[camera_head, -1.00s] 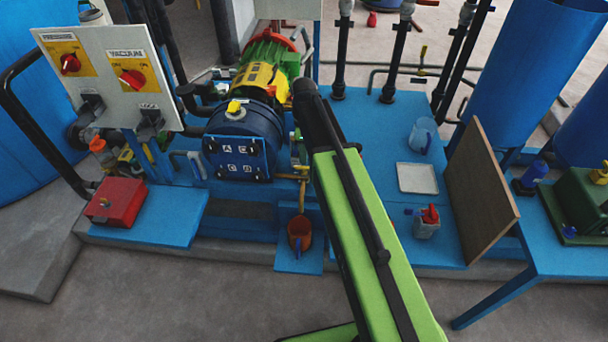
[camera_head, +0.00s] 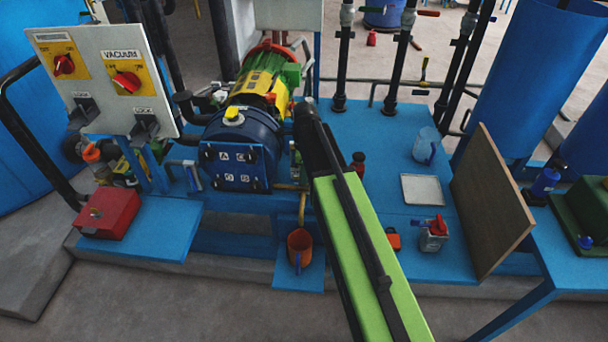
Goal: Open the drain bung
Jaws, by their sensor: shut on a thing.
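The autoclave is a dark blue round vessel (camera_head: 243,135) with a blue front plate (camera_head: 235,168) and a yellow and green body behind it. A brass pipe (camera_head: 302,207) runs down at its lower right, above an orange jug (camera_head: 299,246) on a low blue step. I cannot make out the drain bung. My green and black arm reaches up from the bottom, and its black far end lies just right of the vessel. My gripper is hidden behind this arm, so its jaws and any contact do not show.
A control panel (camera_head: 104,80) with red knobs stands left, above a red box (camera_head: 109,214). Right of my arm are a white tray (camera_head: 422,189), a clear jug (camera_head: 426,146), a red-topped container (camera_head: 433,235) and a leaning brown board (camera_head: 491,205). Bare floor lies in front.

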